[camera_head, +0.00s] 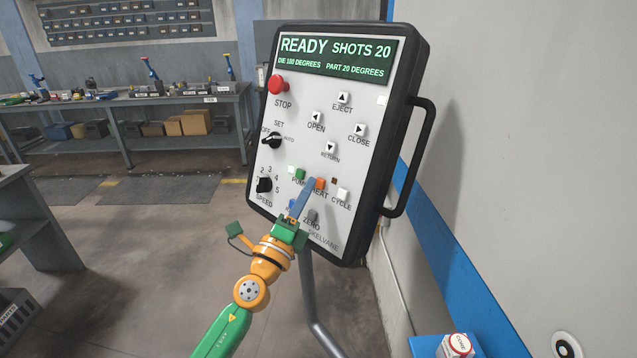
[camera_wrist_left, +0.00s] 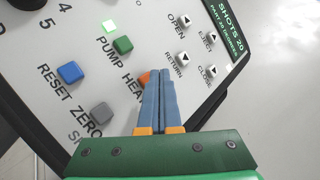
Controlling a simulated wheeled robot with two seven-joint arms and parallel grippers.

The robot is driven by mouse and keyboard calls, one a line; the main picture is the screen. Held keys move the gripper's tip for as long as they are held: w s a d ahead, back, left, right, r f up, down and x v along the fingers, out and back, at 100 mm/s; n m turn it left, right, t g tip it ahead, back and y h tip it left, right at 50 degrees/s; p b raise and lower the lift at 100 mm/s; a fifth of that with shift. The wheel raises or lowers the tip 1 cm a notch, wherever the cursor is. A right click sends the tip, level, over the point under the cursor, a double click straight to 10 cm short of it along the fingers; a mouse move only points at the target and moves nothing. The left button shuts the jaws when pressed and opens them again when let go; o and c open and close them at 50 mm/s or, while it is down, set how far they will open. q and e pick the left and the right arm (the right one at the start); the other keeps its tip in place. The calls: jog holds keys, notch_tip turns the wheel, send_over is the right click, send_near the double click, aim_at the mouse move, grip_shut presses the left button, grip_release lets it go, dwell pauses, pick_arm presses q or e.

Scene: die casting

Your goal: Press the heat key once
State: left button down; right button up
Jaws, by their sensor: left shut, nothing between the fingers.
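The control panel (camera_head: 333,140) is a pale board in a black frame; its screen (camera_head: 335,57) reads READY, SHOTS 20, DIE 180 DEGREES, PART 20 DEGREES. The orange heat key (camera_head: 320,184) sits between the green pump key (camera_head: 300,174) and the white cycle key (camera_head: 343,194). My left gripper (camera_head: 312,181) is shut and empty, its blue fingertips at the heat key's left edge. In the left wrist view, the fingers (camera_wrist_left: 161,73) partly cover the heat key (camera_wrist_left: 144,78). I cannot tell whether they touch it. My right gripper is not in view.
The blue reset key (camera_wrist_left: 70,72) and grey zero key (camera_wrist_left: 101,113) lie close by the fingers. A red stop button (camera_head: 277,85) and two black knobs are on the panel's left side. A black handle (camera_head: 424,155) juts out right. A workbench (camera_head: 120,97) stands behind.

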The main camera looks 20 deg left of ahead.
pick_arm(q)
jog(key=s, duration=0.1)
jog(key=s+a+r+p, duration=0.1)
jog(key=s, duration=0.1)
jog(key=s+p, duration=0.1)
jog(key=shift+s+a+r, duration=0.2)
jog(key=shift+a+r, duration=0.1)
jog(key=shift+r, duration=0.05)
dwell(0.6)
notch_tip(320, 180, down, 20)
jog(key=a+f+n+g+y, duration=0.1)
jog(key=a+n+g+y, duration=0.1)
jog(key=n+g, duration=0.45)
jog(key=s+d+f+n+g, duration=0.1)
jog(key=s+f+n+g, duration=0.3)
jog(key=f, duration=0.5)
jog(key=s+f+n+g, duration=0.2)
jog(key=s+f, duration=0.4)
jog(key=f, duration=0.4)
jog(key=s+d+f+n+g, duration=0.2)
jog(key=s+f, duration=0.3)
jog(key=s, duration=0.5)
jog(key=s+d+f+n+g, duration=0.2)
jog(key=s+f+n+g, duration=0.1)
jog(key=s, duration=0.7)
jog(key=s+d+f+n+g+h, duration=0.1)
jog(key=s+d+f+n+g, duration=0.2)
jog(key=s+f, duration=0.5)
jog(key=shift+s+g, duration=0.55)
jog(key=shift+s, duration=0.7)
